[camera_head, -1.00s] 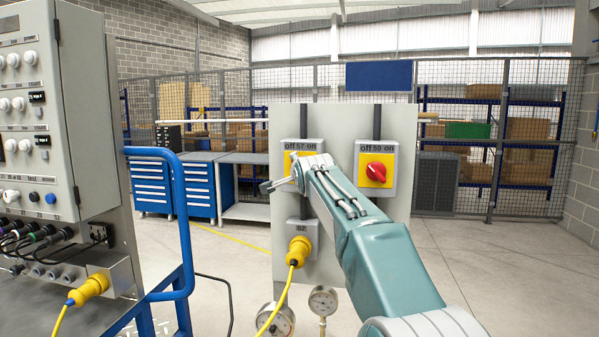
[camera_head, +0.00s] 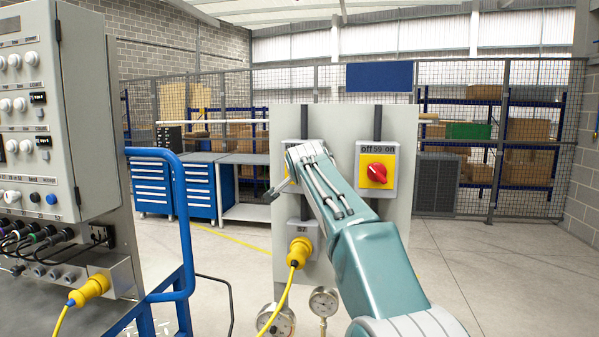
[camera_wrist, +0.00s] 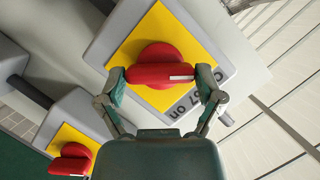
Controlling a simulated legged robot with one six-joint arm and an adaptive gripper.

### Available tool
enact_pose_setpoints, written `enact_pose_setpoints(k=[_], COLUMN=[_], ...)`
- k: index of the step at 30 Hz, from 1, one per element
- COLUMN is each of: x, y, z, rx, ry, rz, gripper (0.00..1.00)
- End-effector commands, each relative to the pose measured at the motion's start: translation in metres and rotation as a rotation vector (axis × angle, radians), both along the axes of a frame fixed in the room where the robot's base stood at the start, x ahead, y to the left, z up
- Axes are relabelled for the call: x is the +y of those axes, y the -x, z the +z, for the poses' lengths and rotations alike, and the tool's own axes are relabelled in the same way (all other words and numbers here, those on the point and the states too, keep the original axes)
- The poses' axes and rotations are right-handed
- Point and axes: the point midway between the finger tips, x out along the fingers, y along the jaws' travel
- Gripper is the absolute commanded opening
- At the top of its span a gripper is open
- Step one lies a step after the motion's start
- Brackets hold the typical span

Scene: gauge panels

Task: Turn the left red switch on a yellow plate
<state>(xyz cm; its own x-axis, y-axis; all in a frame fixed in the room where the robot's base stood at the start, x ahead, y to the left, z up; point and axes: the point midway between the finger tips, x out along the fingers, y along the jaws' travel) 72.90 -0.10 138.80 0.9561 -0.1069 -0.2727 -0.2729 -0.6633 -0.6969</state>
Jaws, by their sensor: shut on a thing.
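The left red switch (camera_wrist: 158,58) sits on a yellow plate (camera_wrist: 137,38) on a grey box, with the label "57 on" partly visible. My gripper (camera_wrist: 160,74) has one finger at each end of the switch's red handle and is shut on it. A white mark shows near the handle's right end in the wrist view. In the head view my arm's wrist hides this switch and its label. The right red switch (camera_head: 377,173), labelled "off 59 on", is clear of my arm; it also shows at lower left in the wrist view (camera_wrist: 70,160).
The switches are on a grey panel (camera_head: 345,125). Below are a yellow plug (camera_head: 299,250) with a cable and two gauges (camera_head: 323,301). At left stand a control cabinet (camera_head: 85,110) and a blue rail (camera_head: 185,230). Floor is open to the right.

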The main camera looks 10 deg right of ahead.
Motion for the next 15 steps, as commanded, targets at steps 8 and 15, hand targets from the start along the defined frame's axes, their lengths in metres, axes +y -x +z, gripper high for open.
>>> enact_pose_setpoints(k=[8,15], x=[0.0003,0.0000], y=[-0.0019,0.0001], z=[-0.0079,-0.0031], rx=[0.017,0.008], ry=[0.001,0.000], rz=[0.000,0.000], gripper=[1.00,1.00])
